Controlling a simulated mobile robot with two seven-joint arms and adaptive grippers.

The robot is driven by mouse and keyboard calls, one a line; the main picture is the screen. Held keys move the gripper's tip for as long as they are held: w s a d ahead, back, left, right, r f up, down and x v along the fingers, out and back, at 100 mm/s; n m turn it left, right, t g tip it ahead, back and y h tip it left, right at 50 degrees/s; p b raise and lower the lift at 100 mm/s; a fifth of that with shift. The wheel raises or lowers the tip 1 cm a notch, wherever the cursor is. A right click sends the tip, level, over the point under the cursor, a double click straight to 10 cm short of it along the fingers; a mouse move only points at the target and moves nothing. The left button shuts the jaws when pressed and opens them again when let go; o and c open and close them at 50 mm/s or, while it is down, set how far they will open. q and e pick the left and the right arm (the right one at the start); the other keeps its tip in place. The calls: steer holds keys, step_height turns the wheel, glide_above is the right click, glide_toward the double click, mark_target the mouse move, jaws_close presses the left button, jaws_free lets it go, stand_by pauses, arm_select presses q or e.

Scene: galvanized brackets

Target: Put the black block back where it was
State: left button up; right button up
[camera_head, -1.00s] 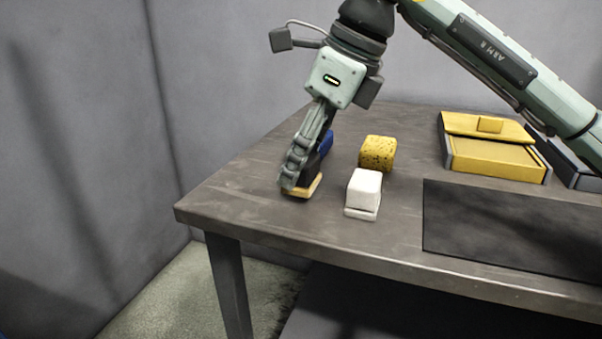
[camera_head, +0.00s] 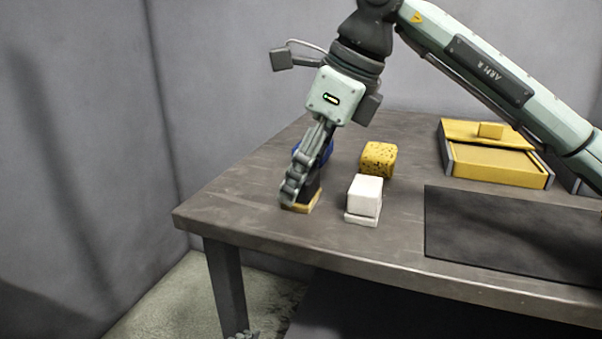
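The black block (camera_head: 313,187), with a tan layer (camera_head: 302,207) at its bottom, is near the left end of the table. My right gripper (camera_head: 298,188) points down at it, and its near finger covers the block's left side. The far finger is hidden. The gripper appears shut on the block, since the two move together. I cannot tell whether the tan bottom touches the tabletop. A small grey jointed piece at the bottom edge looks like the tip of my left gripper (camera_head: 243,335); its state does not show.
A white block (camera_head: 365,194) on a white base stands close on the right. A yellow speckled block (camera_head: 378,159) is behind it, and a blue thing (camera_head: 326,150) is behind the gripper. A dark mat (camera_head: 510,232) and yellow box (camera_head: 495,165) lie right. The table's (camera_head: 225,200) left corner is bare.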

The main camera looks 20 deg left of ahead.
mark_target(316, 197)
steer(key=o, duration=0.4)
arm_select(q)
steer(key=shift+d+r, duration=0.1)
arm_select(e)
steer(key=shift+o, duration=0.2)
steer(key=p+v, duration=0.1)
steer(key=v, duration=0.2)
steer(key=shift+a+p, duration=0.1)
steer(key=shift+p, duration=0.25)
arm_select(q)
steer(key=s+a+f+n+g+y+p, duration=0.1)
steer(key=s+a+f+g+y, duration=0.15)
steer(key=s+a, duration=0.25)
steer(key=s+a+f+g+y+p, duration=0.1)
steer(key=s+a+f+g, duration=0.3)
steer(key=s+a, duration=0.15)
arm_select(e)
steer(key=v, duration=0.3)
steer(key=shift+r, duration=0.2)
arm_select(q)
step_height(316, 197, down, 8)
steer(key=w+g+p, duration=0.1)
steer(key=p, duration=0.2)
steer(key=shift+w+d, duration=0.15)
steer(key=shift+d, duration=0.25)
arm_select(e)
steer(key=v, duration=0.6)
arm_select(q)
steer(key=shift+h, duration=0.25)
